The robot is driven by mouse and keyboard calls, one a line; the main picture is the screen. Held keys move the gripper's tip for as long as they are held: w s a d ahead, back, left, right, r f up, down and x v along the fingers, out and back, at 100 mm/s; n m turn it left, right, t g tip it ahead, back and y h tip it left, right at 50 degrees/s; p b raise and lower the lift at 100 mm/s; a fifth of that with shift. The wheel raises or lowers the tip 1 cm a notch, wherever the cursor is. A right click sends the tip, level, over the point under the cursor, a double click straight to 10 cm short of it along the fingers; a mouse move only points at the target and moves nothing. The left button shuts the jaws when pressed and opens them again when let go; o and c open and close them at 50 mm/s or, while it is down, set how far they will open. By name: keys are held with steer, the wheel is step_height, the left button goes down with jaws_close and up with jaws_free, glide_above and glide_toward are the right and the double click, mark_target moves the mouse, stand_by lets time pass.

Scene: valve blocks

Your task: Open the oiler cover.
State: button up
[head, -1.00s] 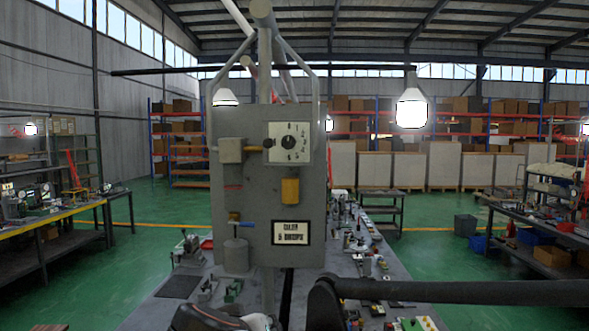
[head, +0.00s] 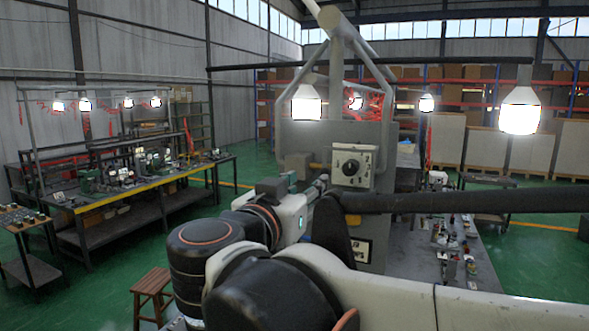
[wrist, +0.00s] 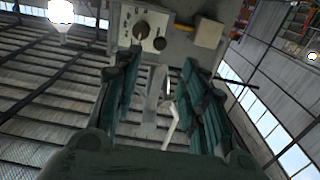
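The oiler cover cannot be told for certain. The grey panel (head: 375,215) that carries the fittings stands ahead, with its lower left hidden by my arm. A grey box (head: 298,165) sits at its upper left, beside the white dial plate (head: 352,167). In the wrist view the dial plate (wrist: 130,20) and the box (wrist: 208,30) show at the top. My gripper (wrist: 160,75) is open, its green-padded fingers apart and pointing toward the panel. Nothing is held; grey tubing shows between the fingers. In the head view my gripper is near the panel's left side, partly hidden.
A label plate (head: 361,250) is on the lower panel. Tubular frame and hanging lamps (head: 306,103) are above it. A bench with small parts (head: 455,245) is behind right, a long workbench (head: 150,185) at left, and a wooden stool (head: 152,295) at lower left. Green floor is open between.

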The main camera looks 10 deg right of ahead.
mark_target(325, 173)
steer(key=p+x, duration=0.2)
steer(key=x, duration=0.9)
steer(key=shift+w+d, duration=0.15)
steer(key=shift+w, duration=0.05)
jaws_close()
